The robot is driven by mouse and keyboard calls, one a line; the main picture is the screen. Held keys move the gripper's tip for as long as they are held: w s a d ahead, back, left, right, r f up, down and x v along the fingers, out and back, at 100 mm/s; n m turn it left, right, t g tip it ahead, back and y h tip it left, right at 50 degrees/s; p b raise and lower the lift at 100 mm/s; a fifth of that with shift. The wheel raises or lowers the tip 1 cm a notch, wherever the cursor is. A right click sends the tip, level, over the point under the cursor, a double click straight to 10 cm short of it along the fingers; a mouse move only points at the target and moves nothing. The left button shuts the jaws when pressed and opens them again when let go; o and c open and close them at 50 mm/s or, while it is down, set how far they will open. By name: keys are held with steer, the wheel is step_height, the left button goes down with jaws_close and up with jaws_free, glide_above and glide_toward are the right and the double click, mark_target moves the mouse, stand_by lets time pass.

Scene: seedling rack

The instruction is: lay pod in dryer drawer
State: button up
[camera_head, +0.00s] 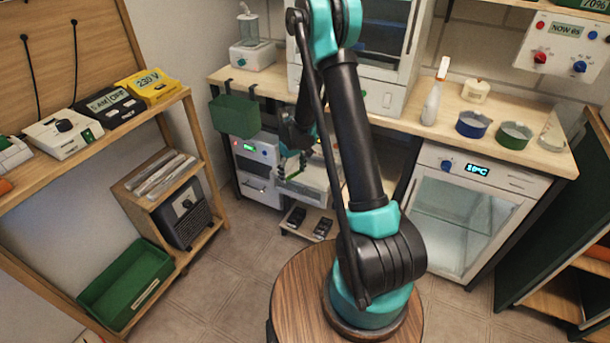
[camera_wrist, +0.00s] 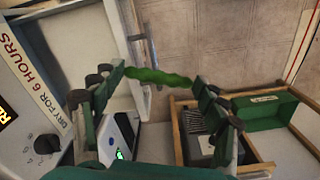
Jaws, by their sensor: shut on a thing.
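The pod (camera_wrist: 160,77) is long, green and bumpy, and lies crosswise between the fingertips of my gripper (camera_wrist: 157,80) in the wrist view. My gripper is shut on it near its two ends. In the head view my gripper (camera_head: 291,166) is small and partly hidden, with a bit of green at its tips. The dryer (camera_wrist: 25,75) carries a "DRY FOR 6 HOURS" label. Its pale drawer (camera_wrist: 121,30) appears pulled out, with a handle on its front; it also shows in the head view (camera_head: 313,181). The pod is above the drawer's front edge area, apparently not resting on it.
A green bin (camera_head: 235,115) hangs from the bench edge beside the dryer. A low shelf with two dark items (camera_head: 297,215) is below the drawer. A wooden rack with a green tray (camera_head: 125,285) stands at left. The tiled floor between is clear.

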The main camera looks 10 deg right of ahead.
steer(key=a+f+n, duration=0.4)
steer(key=a, duration=0.3)
glide_above(308, 175)
steer(key=s+a, duration=0.2)
steer(key=a, duration=0.3)
step_height(308, 175, down, 6)
steer(key=shift+f, duration=0.25)
step_height(308, 175, down, 5)
steer(key=shift+f, duration=0.1)
steer(key=shift+w+d+f, duration=0.1)
steer(key=shift+f, duration=0.05)
steer(key=shift+f, duration=0.1)
steer(key=o, duration=0.7)
steer(key=shift+o, duration=0.2)
